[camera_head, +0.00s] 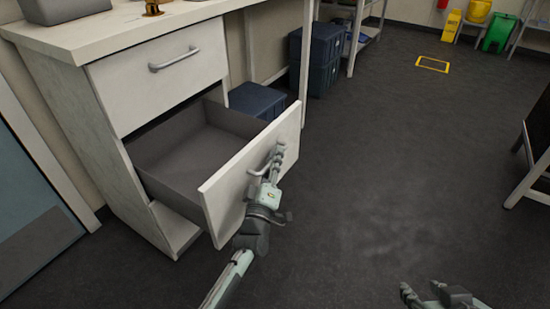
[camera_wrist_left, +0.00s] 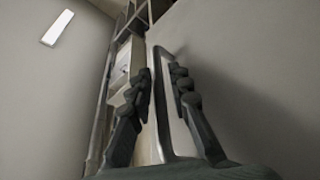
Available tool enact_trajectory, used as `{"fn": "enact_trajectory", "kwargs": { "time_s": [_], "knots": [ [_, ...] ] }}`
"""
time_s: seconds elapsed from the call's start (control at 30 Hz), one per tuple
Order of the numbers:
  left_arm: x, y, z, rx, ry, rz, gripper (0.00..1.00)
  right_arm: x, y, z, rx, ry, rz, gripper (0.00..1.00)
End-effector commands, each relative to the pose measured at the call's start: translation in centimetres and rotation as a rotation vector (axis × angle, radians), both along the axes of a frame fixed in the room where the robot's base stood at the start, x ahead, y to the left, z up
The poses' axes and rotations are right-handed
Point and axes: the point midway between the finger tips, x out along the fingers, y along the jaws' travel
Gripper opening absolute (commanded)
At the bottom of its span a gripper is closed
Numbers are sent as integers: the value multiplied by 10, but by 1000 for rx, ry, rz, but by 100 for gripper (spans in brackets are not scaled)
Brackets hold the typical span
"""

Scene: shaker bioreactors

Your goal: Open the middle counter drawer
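The counter drawer (camera_head: 225,199) below the closed top drawer is pulled far out, and its grey inside looks empty. Its handle (camera_head: 265,163) is on the white front; it also shows in the left wrist view (camera_wrist_left: 162,115) as a bent bar.
The closed top drawer (camera_head: 150,84) has its own handle (camera_head: 174,59). A blue bin (camera_head: 256,99) stands on the floor behind the open drawer, and stacked dark blue boxes (camera_head: 316,57) are beyond it. A dark board stand (camera_head: 537,150) is at the right. The floor between is clear.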

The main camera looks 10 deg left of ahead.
Motion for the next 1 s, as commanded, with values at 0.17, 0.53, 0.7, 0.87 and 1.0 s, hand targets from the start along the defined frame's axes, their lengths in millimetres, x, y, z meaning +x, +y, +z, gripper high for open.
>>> {"fn": "enact_trajectory", "kwargs": {
  "time_s": [0.17,0.53,0.7,0.87,1.0],
  "knots": [
    [0,0,1,0,-1,-1,19,0,0,0,-1,0,1,40],
    [-47,1,-11,1,2,-1,19,0,0,0,0,-1,0,40],
    [-68,1,-15,0,2,-1,19,0,0,0,0,-1,0,40],
    [-74,1,-16,0,-1,-1,19,0,0,0,0,-1,0,40],
    [-74,1,-15,0,-1,-1,19,0,0,0,0,-1,0,40]
  ]
}}
